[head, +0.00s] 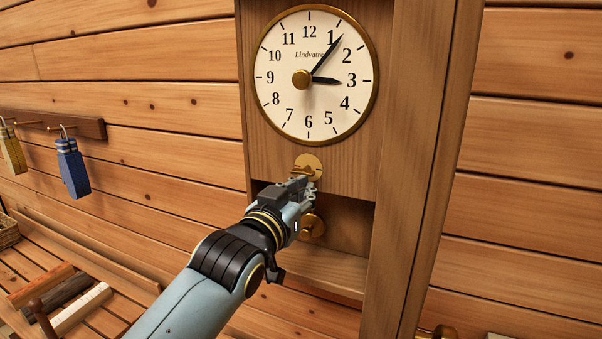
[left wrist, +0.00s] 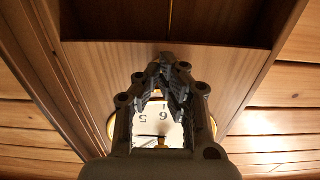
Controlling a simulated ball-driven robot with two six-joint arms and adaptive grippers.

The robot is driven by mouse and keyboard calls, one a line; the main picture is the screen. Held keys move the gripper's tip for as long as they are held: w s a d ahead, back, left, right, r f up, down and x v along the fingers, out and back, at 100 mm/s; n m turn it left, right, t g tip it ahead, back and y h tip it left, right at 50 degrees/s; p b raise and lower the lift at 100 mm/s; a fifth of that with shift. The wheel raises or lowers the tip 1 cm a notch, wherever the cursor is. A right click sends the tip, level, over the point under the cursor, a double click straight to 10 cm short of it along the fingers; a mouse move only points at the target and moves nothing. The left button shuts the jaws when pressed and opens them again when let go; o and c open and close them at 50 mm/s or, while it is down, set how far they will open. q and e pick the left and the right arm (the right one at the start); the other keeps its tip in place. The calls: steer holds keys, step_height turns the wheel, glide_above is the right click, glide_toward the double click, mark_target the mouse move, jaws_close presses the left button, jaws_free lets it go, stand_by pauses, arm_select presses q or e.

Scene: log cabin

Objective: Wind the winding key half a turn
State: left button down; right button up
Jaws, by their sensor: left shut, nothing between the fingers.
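The wooden clock case (head: 410,150) stands against the log wall, with a round white dial (head: 290,105) showing black hands. Below the dial is the brass winding key (head: 307,163) on the case front; its lower part is partly covered by my gripper. My left gripper (head: 305,187) is shut and empty, its fingertips just below the key in the picture; I cannot tell whether they touch it.
A brass disc (head: 314,228) hangs in the open recess below, partly behind my gripper. A slatted bench (head: 100,260) with wooden pieces is lower left.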

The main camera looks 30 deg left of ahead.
arm_select(q)
steer(key=shift+a, duration=0.5)
steer(key=shift+a+r, duration=0.1)
steer(key=shift+a, duration=0.5)
stand_by(0.5)
steer(key=s, duration=0.6)
steer(key=shift+f+b, duration=0.35)
steer(key=shift+b, duration=0.05)
steer(key=shift+s, duration=0.1)
